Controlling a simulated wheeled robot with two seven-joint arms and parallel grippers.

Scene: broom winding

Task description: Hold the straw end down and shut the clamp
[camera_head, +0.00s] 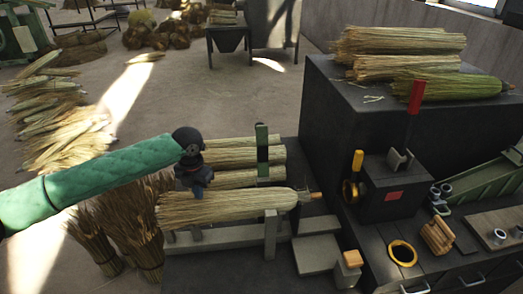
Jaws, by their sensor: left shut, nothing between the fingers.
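A long straw bundle (235,206) lies across a grey rack, with its narrow end pointing right toward the machine. My left gripper (197,190), dark and at the end of a green-sleeved arm, is over the left part of this bundle. It is shut and empty; I cannot tell whether it touches the straw. A dark machine block (390,187) carries an upright red-handled lever (415,98) and a yellow-handled part (357,162). I cannot tell which of these is the clamp. My right gripper is not in view.
More straw bundles (235,157) lie behind on the rack by a green post (262,150). Straw sheaves (405,42) sit on the dark cabinet. A yellow ring (402,253) and a wooden block (437,236) lie on the bench at right. Loose straw covers the floor at left.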

